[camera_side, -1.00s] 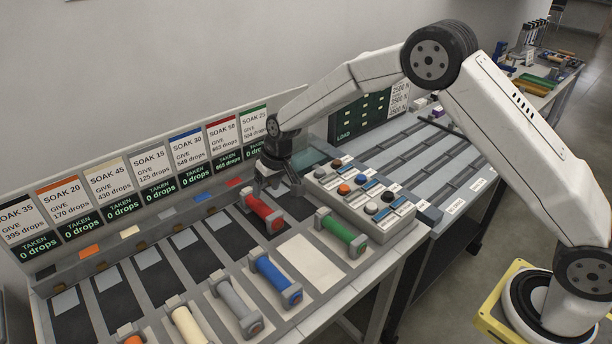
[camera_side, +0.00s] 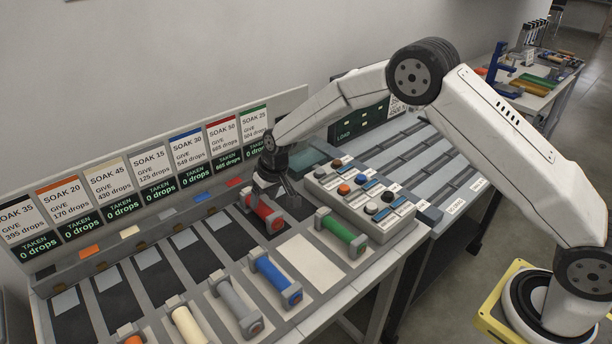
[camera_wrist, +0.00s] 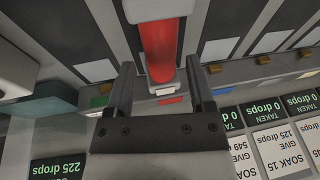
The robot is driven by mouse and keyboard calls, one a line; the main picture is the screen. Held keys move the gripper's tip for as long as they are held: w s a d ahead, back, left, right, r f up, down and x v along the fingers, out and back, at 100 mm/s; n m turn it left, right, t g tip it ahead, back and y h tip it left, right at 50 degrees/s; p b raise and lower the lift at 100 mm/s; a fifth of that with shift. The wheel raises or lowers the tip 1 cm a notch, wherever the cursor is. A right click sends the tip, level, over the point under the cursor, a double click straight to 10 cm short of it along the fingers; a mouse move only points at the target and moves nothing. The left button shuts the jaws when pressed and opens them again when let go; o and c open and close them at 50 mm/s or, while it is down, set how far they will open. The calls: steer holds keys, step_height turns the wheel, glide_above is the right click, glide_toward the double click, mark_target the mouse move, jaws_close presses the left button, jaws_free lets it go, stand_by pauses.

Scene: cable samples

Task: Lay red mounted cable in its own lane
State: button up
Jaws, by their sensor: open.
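The red mounted cable (camera_side: 262,215), a red cylinder with grey end blocks, lies on a dark lane of the soak bench in the side view, below the SOAK 50 card (camera_side: 221,133) with a red marker. In the wrist view the red cable (camera_wrist: 158,50) runs between my fingers. My gripper (camera_side: 272,198) is open at the far end of the cable, low over it. In the wrist view my gripper's fingers (camera_wrist: 160,78) stand apart on either side of the cable, with visible gaps. The side view partly hides the cable's far end behind my gripper.
A green cable (camera_side: 342,232) lies to the right, and a blue cable (camera_side: 275,280) and a grey cable (camera_side: 235,308) lie nearer the front. A button box (camera_side: 362,200) stands right of my gripper. Load lanes (camera_side: 425,165) at the back right look empty.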

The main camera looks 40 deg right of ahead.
mark_target(263, 205)
steer(key=shift+x, duration=2.1)
steer(key=shift+f, duration=0.1)
jaws_close()
